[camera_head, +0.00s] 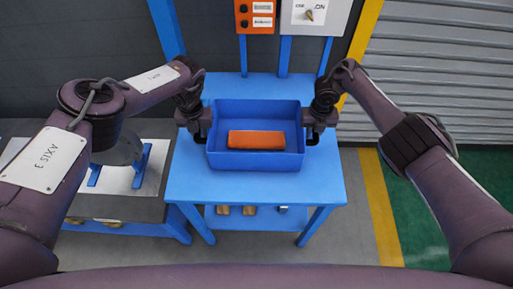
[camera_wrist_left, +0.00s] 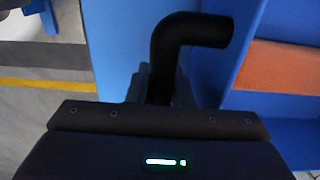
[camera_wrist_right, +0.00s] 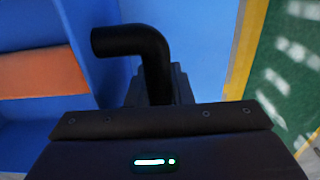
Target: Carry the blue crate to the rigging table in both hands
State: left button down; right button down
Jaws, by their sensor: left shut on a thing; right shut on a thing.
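The blue crate (camera_head: 256,108) is on or just above the blue table (camera_head: 190,180) in the head view; I cannot tell if it touches the top. An orange block (camera_head: 256,140) lies inside it. My left gripper (camera_head: 203,136) is shut on the crate's black left handle, which shows in the left wrist view (camera_wrist_left: 185,45). My right gripper (camera_head: 314,132) is shut on the black right handle, seen in the right wrist view (camera_wrist_right: 140,45). The fingertips are mostly hidden behind the wrist housings. The crate looks level between both grippers.
A grey bench (camera_head: 125,205) with a metal part on blue supports stands at the left. A lower shelf (camera_head: 262,222) holds small items. Green floor and a yellow stripe (camera_head: 380,205) lie right.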

pick_arm(q)
jog(key=shift+w+f+b, duration=0.1)
jog(key=shift+f+b, duration=0.35)
jog(key=shift+f, duration=0.2)
pick_arm(e)
jog(key=shift+w+f, duration=0.1)
jog(key=shift+f, duration=0.5)
pick_arm(q)
jog(key=c, duration=1.7)
grip_release()
jog(key=shift+f, duration=0.15)
jog(key=shift+c, duration=0.2)
pick_arm(e)
jog(key=c, duration=1.7)
grip_release()
jog(key=shift+f, duration=0.2)
jog(key=shift+c, duration=0.2)
pick_arm(q)
jog(key=o, duration=0.5)
jog(key=shift+s+r, duration=0.2)
jog(key=shift+c, duration=0.2)
pick_arm(e)
jog(key=o, duration=0.5)
jog(key=shift+s+r, duration=0.2)
jog(key=shift+c, duration=0.2)
pick_arm(q)
jog(key=shift+r, duration=0.1)
